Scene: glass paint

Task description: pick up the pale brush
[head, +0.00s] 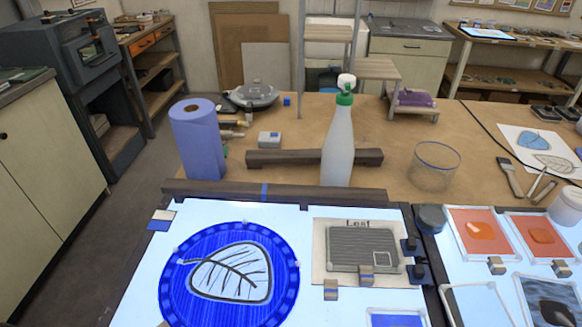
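A flat brush (510,178) with a grey-brown head and a narrower handle lies on the brown table at the right. Beside it lie slim pale sticks (541,187), which may be brushes or pens. Handled tools (231,134) with pale and dark parts lie behind the blue paper roll at the left. I cannot tell for sure which of these is the pale brush. Neither of my grippers is in view.
A blue paper roll (197,140) and a white spray bottle (338,140) stand upright behind the lit panel. A dark bar (270,158) passes behind the bottle. A clear glass bowl (434,168) stands right of it. A round blue leaf painting (229,280) covers the panel's left.

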